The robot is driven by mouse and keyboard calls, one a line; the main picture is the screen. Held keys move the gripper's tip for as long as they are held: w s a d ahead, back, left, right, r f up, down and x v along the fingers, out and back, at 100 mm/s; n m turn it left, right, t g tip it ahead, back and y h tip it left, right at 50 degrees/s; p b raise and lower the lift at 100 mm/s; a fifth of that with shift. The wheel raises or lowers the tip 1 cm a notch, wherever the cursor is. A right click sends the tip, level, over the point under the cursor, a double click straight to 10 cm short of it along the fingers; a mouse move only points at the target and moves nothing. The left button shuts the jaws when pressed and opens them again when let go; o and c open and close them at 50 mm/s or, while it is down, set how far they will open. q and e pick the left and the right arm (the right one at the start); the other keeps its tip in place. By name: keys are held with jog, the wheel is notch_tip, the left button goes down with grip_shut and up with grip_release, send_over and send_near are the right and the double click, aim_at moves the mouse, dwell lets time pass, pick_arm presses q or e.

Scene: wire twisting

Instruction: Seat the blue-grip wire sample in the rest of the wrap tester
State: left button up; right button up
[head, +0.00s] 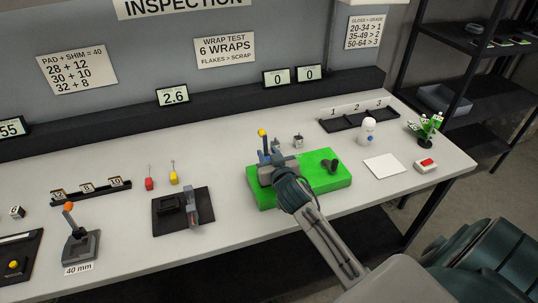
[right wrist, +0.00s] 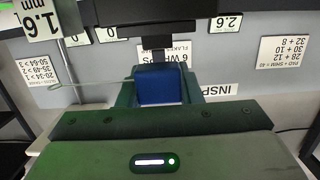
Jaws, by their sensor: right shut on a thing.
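The blue grip (right wrist: 158,85) of the wire sample sits between the fingers of my right gripper (right wrist: 160,92) in the right wrist view, and the gripper is shut on it. A thin pale wire (right wrist: 105,82) runs out to the left from the grip. In the head view my right gripper (head: 272,163) is low over the left part of a bright green base (head: 318,183), which seems to be the wrap tester. A dark knob (head: 333,166) stands on the base's right part. My gripper hides the rest, so I cannot tell whether the grip touches it. My left gripper is not in view.
A red-grip sample (head: 149,184) and a yellow-grip sample (head: 173,178) stand to the left, behind a dark fixture (head: 170,215). A lever with a yellow ball (head: 262,133) rises by my gripper. A white card (head: 385,166) lies right of the green base.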

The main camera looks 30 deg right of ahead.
jog(key=shift+f+b, duration=1.15)
jog(key=shift+f, duration=0.45)
dwell(0.5)
jog(key=o, duration=1.1)
jog(key=shift+s+a, duration=0.1)
jog(key=shift+s, duration=0.4)
jog(key=b+v, duration=0.3)
jog(key=v, duration=0.6)
jog(key=shift+s+r, duration=0.2)
jog(key=shift+s, duration=0.2)
